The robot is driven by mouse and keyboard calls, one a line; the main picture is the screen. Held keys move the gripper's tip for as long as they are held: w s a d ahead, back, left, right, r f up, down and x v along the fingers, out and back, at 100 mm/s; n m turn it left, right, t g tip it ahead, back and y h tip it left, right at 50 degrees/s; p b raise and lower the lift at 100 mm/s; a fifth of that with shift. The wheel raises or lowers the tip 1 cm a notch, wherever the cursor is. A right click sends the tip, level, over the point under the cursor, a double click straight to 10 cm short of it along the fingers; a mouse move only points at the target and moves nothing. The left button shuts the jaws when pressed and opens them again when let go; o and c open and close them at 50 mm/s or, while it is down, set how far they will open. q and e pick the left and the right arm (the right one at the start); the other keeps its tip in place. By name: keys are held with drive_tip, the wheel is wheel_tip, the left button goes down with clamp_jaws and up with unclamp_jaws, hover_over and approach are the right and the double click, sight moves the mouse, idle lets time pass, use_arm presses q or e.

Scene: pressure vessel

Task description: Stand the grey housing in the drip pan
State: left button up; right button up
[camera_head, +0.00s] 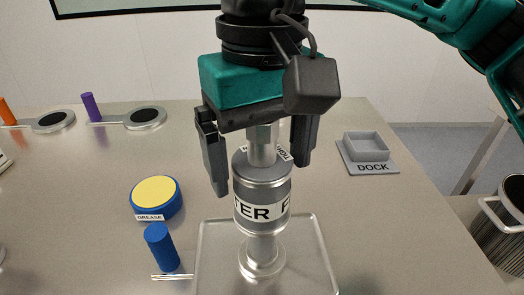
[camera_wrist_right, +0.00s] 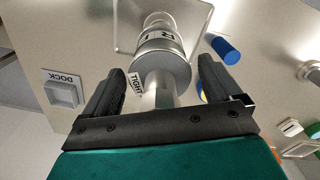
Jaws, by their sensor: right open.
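The grey housing (camera_head: 262,190) is a metal cylinder with a white lettered band and a narrower top neck. It stands upright over a round flanged foot within the shallow drip pan (camera_head: 322,262). I cannot tell whether the foot belongs to the housing. My right gripper (camera_head: 261,178) is open above it, pointing down, with one finger on each side of the neck and upper body. In the right wrist view, the housing (camera_wrist_right: 163,58) shows between the spread fingers (camera_wrist_right: 160,75), with visible gaps on both sides. My left gripper is out of view.
A blue grease tin (camera_head: 155,192) and a blue cylinder (camera_head: 161,247) stand left of the pan. A grey dock (camera_head: 368,152) is at the right. Orange (camera_head: 7,112) and purple (camera_head: 90,107) handled items lie at the back left. A metal bin (camera_head: 503,235) stands beyond the table's right edge.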

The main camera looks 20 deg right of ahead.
wheel_tip(320, 180, up, 12)
drive_tip(key=shift+r+p, duration=0.2)
drive_tip(key=shift+p, duration=0.9)
